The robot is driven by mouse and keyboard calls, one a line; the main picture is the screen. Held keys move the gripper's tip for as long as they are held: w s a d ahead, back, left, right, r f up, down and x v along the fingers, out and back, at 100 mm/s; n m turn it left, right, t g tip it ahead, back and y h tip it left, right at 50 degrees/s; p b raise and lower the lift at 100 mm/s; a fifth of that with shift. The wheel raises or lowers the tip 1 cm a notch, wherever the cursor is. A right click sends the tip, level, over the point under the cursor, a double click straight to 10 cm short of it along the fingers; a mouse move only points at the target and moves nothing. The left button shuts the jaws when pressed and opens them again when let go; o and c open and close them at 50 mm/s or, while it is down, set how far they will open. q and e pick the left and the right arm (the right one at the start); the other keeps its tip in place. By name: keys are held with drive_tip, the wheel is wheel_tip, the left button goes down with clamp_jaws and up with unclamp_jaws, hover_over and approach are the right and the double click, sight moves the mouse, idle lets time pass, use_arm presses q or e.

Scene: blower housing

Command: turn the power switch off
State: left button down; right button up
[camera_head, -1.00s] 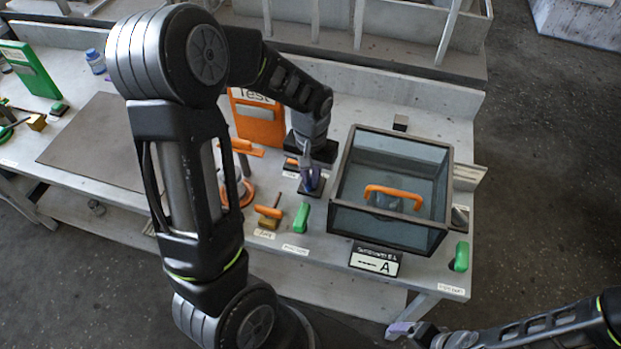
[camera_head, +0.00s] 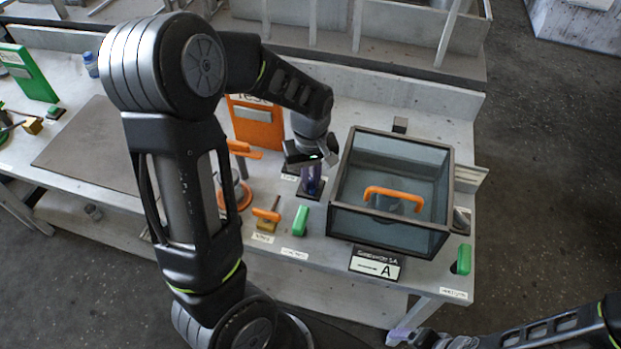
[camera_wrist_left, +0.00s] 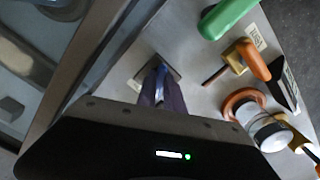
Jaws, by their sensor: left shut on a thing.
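The power switch appears to be the small unit on a dark square base (camera_head: 319,196), left of the glass box; the base also shows in the wrist view (camera_wrist_left: 172,68). My left gripper (camera_head: 312,186) points down onto it with its fingers close together, shut on the small part standing on the base. In the wrist view the fingertips (camera_wrist_left: 160,72) meet at the base and hide most of the switch, so its setting cannot be read. My right gripper (camera_head: 398,336) is at the bottom of the head view, away from the bench; its jaw opening is unclear.
A glass-walled box (camera_head: 390,228) with an orange handle inside stands close right of the switch. A green handle (camera_head: 300,220), an orange-handled brass piece (camera_head: 265,222) and an orange ring-based object (camera_head: 236,192) are nearby. An orange Test folder (camera_head: 257,125) stands behind.

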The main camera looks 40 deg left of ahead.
sight(311, 183)
use_arm(q)
drive_tip(key=c, duration=1.5)
unclamp_jaws()
drive_tip(key=shift+o, duration=0.2)
wheel_tip(311, 183, up, 8)
drive_tip(key=shift+f, duration=0.1)
